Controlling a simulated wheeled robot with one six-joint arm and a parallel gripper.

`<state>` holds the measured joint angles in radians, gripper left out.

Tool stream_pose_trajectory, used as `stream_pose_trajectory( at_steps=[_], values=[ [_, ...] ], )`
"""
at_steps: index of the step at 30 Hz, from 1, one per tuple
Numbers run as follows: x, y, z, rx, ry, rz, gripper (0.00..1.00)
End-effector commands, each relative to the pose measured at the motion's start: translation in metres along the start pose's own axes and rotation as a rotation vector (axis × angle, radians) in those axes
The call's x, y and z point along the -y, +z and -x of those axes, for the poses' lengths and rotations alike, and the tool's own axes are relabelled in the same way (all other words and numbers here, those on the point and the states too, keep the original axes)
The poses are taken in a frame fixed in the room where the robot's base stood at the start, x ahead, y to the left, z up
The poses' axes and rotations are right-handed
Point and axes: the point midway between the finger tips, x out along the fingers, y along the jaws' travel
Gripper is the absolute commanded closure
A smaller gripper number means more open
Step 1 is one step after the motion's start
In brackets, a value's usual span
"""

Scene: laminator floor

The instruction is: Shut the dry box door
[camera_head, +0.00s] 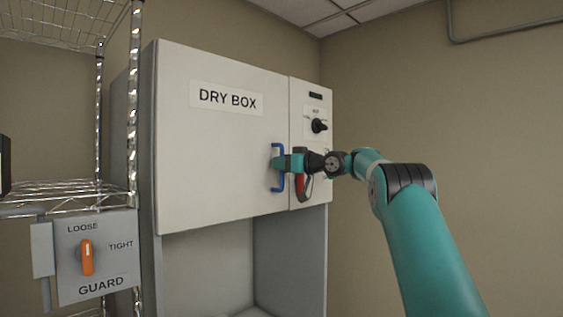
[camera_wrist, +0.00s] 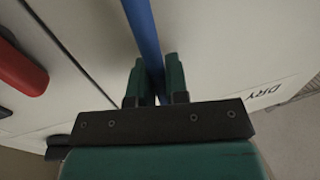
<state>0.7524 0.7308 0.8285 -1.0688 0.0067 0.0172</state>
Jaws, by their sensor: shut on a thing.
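The dry box door (camera_head: 220,140) is a white panel lettered "DRY BOX" in the head view. It lies about flush with the control panel to its right. A blue vertical handle (camera_head: 280,181) is on the door's right side. My gripper (camera_head: 276,163) is at the handle. In the wrist view, the two teal fingers of my gripper (camera_wrist: 156,85) are shut around the blue handle (camera_wrist: 143,32), one on each side. The door's surface (camera_wrist: 220,50) and part of its "DRY" label show there too.
The control panel has a black knob (camera_head: 319,126) and a red handle (camera_head: 303,187), close to my gripper. A wire rack (camera_head: 132,120) stands at the left with a guard box and its orange switch (camera_head: 87,257). Below the door is an open recess (camera_head: 210,265).

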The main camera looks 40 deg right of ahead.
Motion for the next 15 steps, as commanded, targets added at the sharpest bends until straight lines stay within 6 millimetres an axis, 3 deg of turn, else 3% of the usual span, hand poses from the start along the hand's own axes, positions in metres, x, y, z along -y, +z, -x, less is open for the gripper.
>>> stream_pose_trajectory(
  at_steps=[6,7,9,15],
  values=[
    [-0.0014,-0.0015,-0.0008,-0.006,0.005,-0.003,1.0],
    [-0.0015,-0.0016,-0.0007,-0.006,0.006,-0.003,0.79],
    [-0.0017,-0.0013,-0.0003,-0.005,0.005,-0.002,0.62],
    [-0.0028,-0.0009,0.0015,-0.003,0.006,-0.001,0.61]
  ],
)
